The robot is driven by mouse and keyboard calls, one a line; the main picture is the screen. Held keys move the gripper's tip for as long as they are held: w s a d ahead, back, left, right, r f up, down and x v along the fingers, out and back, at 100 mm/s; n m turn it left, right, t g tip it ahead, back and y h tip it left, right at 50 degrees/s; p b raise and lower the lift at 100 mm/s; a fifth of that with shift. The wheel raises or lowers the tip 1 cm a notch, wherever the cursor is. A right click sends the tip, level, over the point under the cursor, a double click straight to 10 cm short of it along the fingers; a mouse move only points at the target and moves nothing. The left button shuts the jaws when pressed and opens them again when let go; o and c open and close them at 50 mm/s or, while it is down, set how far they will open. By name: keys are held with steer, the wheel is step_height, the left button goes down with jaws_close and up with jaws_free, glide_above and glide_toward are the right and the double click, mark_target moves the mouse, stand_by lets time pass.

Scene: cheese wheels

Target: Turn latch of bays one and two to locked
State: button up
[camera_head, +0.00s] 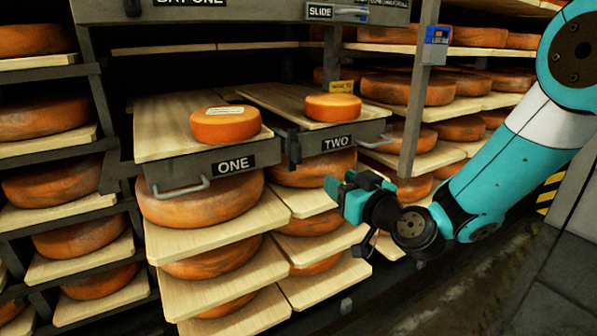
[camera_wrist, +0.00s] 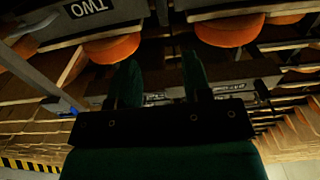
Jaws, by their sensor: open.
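Bay one is a pulled-out shelf with a grey front (camera_head: 212,165) labelled ONE and a bar handle. Bay two, labelled TWO, has a similar front (camera_head: 340,138) to its right. A dark upright piece (camera_head: 292,146), perhaps the latch, stands between the two fronts; I cannot tell its setting. My gripper (camera_head: 338,187) is below and in front of bay two, apart from both fronts. In the wrist view, my gripper (camera_wrist: 162,82) has its two green fingers spread with nothing between them. The TWO front (camera_wrist: 60,22) appears upside down at upper left.
A small cheese (camera_head: 226,125) with a pale label lies on bay one's board, and another cheese (camera_head: 333,107) lies on bay two. Large wheels (camera_head: 200,205) sit on boards below. A grey post (camera_head: 417,100) stands right of bay two. Floor is clear at lower right.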

steer(key=p, duration=0.4)
glide_toward(300, 154)
steer(key=b+x, duration=0.1)
steer(key=x, duration=0.9)
steer(key=shift+a, duration=0.1)
steer(key=shift+c, duration=0.4)
jaws_close()
